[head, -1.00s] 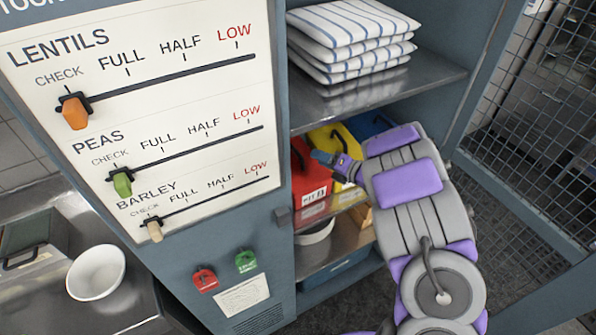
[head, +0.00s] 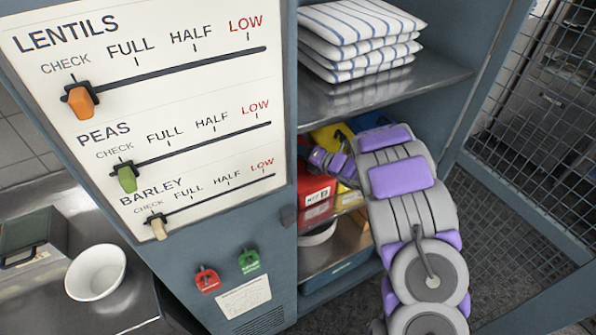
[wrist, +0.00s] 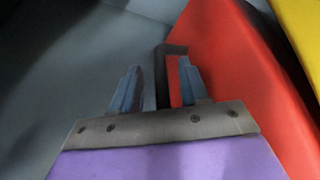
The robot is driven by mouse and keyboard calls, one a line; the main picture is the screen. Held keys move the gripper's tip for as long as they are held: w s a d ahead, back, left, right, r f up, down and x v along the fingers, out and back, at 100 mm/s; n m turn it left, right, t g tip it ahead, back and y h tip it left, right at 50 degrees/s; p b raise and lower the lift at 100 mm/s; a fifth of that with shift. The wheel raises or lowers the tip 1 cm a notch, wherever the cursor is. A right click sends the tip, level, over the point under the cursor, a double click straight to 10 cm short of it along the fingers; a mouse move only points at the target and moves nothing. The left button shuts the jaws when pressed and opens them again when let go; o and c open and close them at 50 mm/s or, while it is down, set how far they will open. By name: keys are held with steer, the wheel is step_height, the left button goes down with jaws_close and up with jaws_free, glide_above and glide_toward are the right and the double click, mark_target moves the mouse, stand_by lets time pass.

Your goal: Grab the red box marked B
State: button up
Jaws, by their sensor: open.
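The red box (head: 315,190) stands on the cabinet shelf at the left, partly hidden by the door frame and my arm. It has a white label on its front, too small to read surely. In the wrist view the red box (wrist: 235,75) fills the right side, with its black handle (wrist: 163,85) near the middle. My gripper (wrist: 158,82) is open. The handle's upright part shows between its two fingers, and the right finger overlaps the handle's opening. I cannot tell whether either finger touches it. In the head view my gripper's fingers are hard to make out.
A yellow box (head: 347,170) stands right of the red one. Folded striped cloths (head: 360,38) lie on the shelf above (head: 390,92). A slider panel (head: 190,60) is at left. A mesh door (head: 535,110) stands at right.

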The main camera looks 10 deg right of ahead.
steer(key=shift+d, duration=0.4)
steer(key=c, duration=0.6)
jaws_close()
steer(key=shift+a, duration=0.1)
steer(key=shift+s+f, duration=0.1)
steer(key=shift+f, duration=0.05)
